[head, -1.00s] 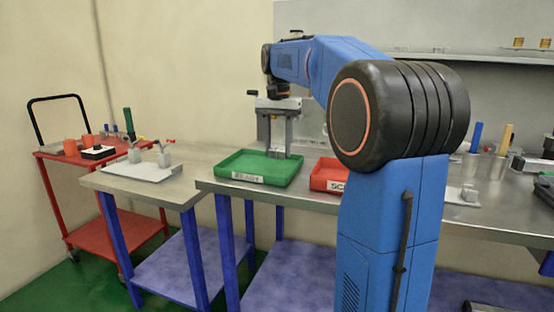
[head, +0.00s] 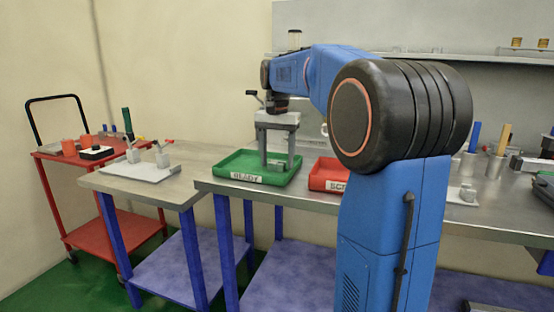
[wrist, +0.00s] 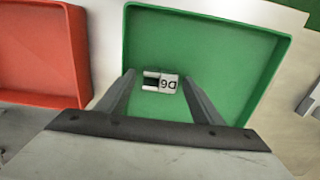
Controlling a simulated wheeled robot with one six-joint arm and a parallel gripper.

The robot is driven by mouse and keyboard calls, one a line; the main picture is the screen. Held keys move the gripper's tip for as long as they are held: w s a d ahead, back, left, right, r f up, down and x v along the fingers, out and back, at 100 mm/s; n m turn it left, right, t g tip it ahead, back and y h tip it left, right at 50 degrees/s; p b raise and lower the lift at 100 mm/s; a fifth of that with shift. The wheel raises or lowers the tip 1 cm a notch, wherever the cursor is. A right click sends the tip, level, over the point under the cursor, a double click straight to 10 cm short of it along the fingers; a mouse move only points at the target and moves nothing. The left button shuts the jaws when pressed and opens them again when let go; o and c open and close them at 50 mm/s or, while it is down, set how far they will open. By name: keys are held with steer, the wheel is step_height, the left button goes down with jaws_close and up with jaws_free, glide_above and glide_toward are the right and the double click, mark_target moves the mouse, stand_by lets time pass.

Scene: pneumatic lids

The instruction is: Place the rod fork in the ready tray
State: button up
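The rod fork (wrist: 168,84) is a small grey piece with two prongs and a dark-lettered white label. It lies in the green ready tray (wrist: 270,38), on its floor. In the head view the fork (head: 280,166) is small and low between my fingers, inside the ready tray (head: 240,179). My gripper (head: 277,166) points down over the tray with its fingers apart. In the wrist view my gripper (wrist: 159,76) has a finger on each side of the fork, with a gap showing at both sides.
A red scrap tray (head: 328,175) stands just right of the green one. A side table with a white tray (head: 140,171) is at the left, beside a red cart (head: 45,155). Cups with coloured handles (head: 495,165) stand on the bench at the right.

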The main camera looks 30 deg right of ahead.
mark_target(277, 162)
steer(key=shift+r, duration=0.1)
step_height(277, 162, up, 12)
steer(key=s+a+f+n+t, duration=0.1)
steer(key=s+a+f+n, duration=0.2)
steer(key=s+a+f, duration=0.3)
steer(key=s+a+f+n+t, duration=0.15)
steer(key=s+a+f, duration=0.3)
steer(key=s, duration=0.45)
steer(key=s+a+f+n+t, duration=0.1)
steer(key=s+a+f+n, duration=0.1)
steer(key=s+f, duration=0.5)
steer(key=s+a+f+n+t, duration=0.1)
steer(key=s+a+f+n, duration=0.2)
steer(key=s+f, duration=0.5)
step_height(277, 162, down, 5)
steer(key=shift+a+f+n, duration=0.15)
steer(key=shift+a+n, duration=0.1)
steer(key=shift+n, duration=0.2)
